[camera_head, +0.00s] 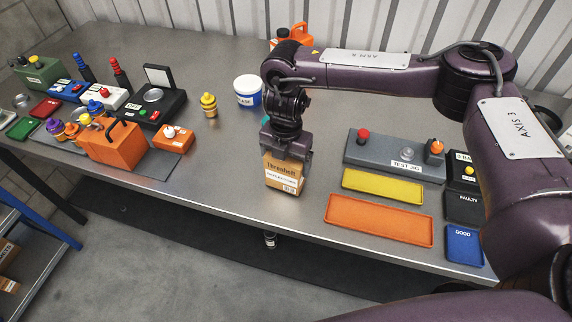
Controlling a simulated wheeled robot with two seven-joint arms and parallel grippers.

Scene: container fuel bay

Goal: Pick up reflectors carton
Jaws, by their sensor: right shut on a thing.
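The reflectors carton (284,180) is a small tan box with a white label reading "REFLECTORS". It is near the front edge in the middle of the steel table. My right gripper (286,155) comes down over it from above and is shut on its top part, which the jaws hide. The carton looks upright; I cannot tell whether its bottom touches the table. My left gripper is not in view.
An orange tray (379,220), a yellow tray (382,186) and the grey test jig (393,157) lie right of the carton. A white-and-blue tub (248,91) stands behind. Orange boxes (117,147) and control boxes crowd the left. The table (225,165) left of the carton is clear.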

